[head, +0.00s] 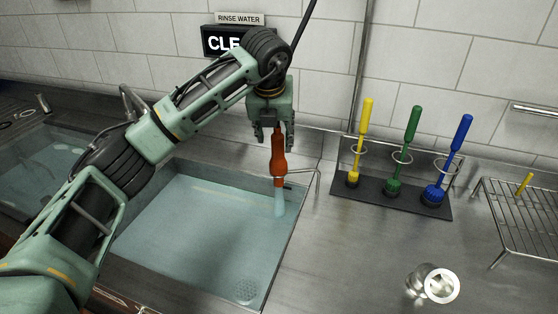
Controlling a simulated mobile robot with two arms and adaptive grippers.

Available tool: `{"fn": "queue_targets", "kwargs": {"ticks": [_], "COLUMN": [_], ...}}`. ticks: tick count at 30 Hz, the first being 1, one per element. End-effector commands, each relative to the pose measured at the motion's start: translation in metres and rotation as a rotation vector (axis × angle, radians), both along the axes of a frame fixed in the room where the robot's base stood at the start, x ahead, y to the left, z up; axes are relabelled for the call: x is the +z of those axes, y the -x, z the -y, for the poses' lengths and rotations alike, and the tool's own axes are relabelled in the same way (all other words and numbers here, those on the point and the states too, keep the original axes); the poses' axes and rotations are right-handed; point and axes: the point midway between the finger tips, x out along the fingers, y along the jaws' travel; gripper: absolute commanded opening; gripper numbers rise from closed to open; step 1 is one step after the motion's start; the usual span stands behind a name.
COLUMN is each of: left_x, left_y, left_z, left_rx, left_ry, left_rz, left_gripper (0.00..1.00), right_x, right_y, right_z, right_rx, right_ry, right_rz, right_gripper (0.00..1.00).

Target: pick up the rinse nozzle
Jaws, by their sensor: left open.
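The rinse nozzle (279,160) is an orange-red piece with a pale tip. It hangs upright over the right part of the water-filled sink (297,226), near its back right corner. My left gripper (275,138) points down from above, right at the nozzle's top. Its fingers are open, and the top of the nozzle is between or just behind them; I cannot tell whether they touch it. My right gripper is not in view.
A rack (398,201) at the right holds a yellow brush (361,135), a green brush (411,140) and a blue brush (459,145). A metal cup (439,285) stands on the counter, and a wire rack (520,215) is at far right. Another sink (45,160) is at left.

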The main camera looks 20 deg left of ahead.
Motion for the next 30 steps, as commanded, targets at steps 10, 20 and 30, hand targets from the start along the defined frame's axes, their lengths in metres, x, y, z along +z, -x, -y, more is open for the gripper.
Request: {"fn": "queue_targets", "kwargs": {"ticks": [10, 20, 30], "left_x": [-0.043, -0.050, -0.050], "left_y": [-0.014, -0.016, -0.016], "left_z": [0.002, 0.002, 0.002], "left_rx": [-0.001, -0.003, -0.003], "left_ry": [0.001, 0.001, 0.001], "left_rz": [-0.003, 0.001, 0.001], "left_gripper": [0.44, 0.42, 0.12], "right_x": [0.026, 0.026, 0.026], "right_y": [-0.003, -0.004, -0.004], "right_z": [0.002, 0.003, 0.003], "right_rx": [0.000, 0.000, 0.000], "right_ry": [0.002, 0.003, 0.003], "right_rz": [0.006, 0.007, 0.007], "right_gripper": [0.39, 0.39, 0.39]}}
